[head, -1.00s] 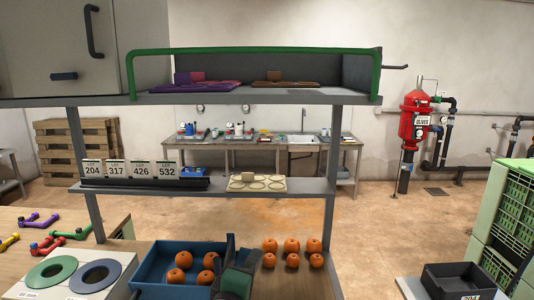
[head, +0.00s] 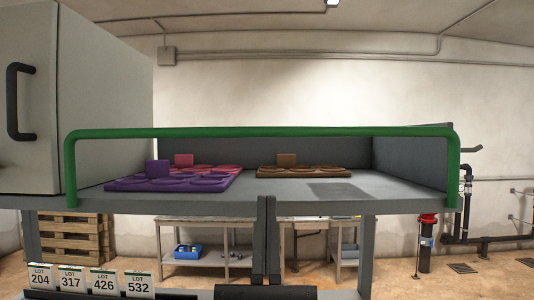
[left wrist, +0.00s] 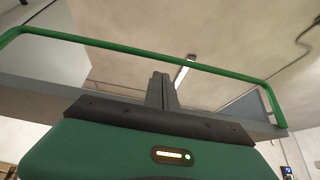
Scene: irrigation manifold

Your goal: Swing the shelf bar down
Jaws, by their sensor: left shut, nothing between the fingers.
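The green shelf bar (head: 262,132) stands upright across the front of the upper shelf (head: 290,207), with its legs at the shelf's two ends. It also crosses the left wrist view (left wrist: 140,51) from left to right. My left gripper (head: 266,203) points up in front of the shelf's front edge, below the bar's middle. Its dark fingers are together with nothing between them, and they show in the left wrist view (left wrist: 161,80) below the bar, apart from it. My right gripper is in neither view.
On the shelf lie a purple tray (head: 170,183), a pink tray (head: 215,168) and a brown tray (head: 305,172). A grey cabinet (head: 100,100) stands at the left. Lot cards (head: 103,283) stand on the lower shelf. The space above the bar is clear.

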